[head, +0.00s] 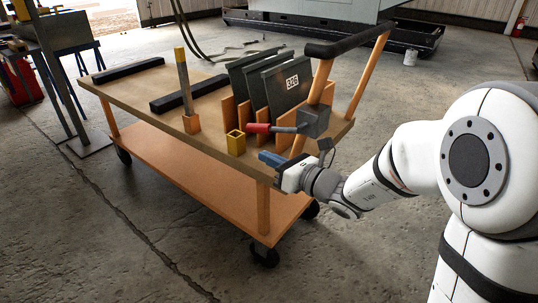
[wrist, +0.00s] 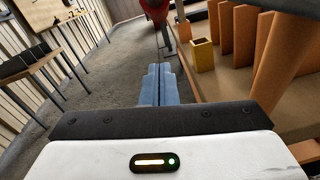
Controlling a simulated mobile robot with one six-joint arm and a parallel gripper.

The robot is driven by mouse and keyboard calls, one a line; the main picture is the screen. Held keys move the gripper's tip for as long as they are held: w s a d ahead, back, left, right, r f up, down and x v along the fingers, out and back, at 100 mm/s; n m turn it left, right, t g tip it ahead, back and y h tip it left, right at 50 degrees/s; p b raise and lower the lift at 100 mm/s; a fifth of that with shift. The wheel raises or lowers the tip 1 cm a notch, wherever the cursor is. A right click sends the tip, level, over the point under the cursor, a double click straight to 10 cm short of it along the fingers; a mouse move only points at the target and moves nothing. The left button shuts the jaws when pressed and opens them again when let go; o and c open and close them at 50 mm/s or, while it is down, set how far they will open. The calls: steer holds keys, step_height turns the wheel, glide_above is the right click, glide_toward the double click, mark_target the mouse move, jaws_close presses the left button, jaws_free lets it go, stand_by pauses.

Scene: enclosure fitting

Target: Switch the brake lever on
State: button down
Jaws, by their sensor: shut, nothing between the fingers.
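The brake lever (head: 285,129) has a red grip on a grey arm, fixed to a grey block on the cart's orange post. In the head view it points left, roughly level.
The lever is on a wooden cart (head: 150,105) with wheels. A yellow square tube (head: 235,143) stands close to my fingers. Dark panels (head: 288,85) stand in orange slots behind the lever. An orange post (wrist: 280,60) is to the right in the wrist view. Floor in front is clear.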

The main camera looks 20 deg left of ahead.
steer(key=p+v, duration=0.3)
steer(key=v, duration=0.7)
steer(key=shift+r, duration=0.25)
steer(key=shift+a, duration=0.1)
steer(key=s+d+f+n+g+h, duration=0.2)
steer(key=s+n+g+h, duration=0.15)
steer(key=s+n, duration=0.3)
steer(key=s+d+f+n+g+h, duration=0.1)
steer(key=s+f+n+g+h, duration=0.15)
steer(key=s+n+g, duration=0.35)
steer(key=s+d+f+n+t+h, duration=0.1)
steer(key=s+d+n+t+h, duration=0.1)
steer(key=d+n+h, duration=0.8)
steer(key=d+n+t, duration=0.1)
steer(key=d+n, duration=0.1)
steer(key=d, duration=0.5)
steer(key=shift+d+f+n, duration=0.25)
steer(key=shift+d+n, duration=0.05)
steer(key=shift+n, duration=0.05)
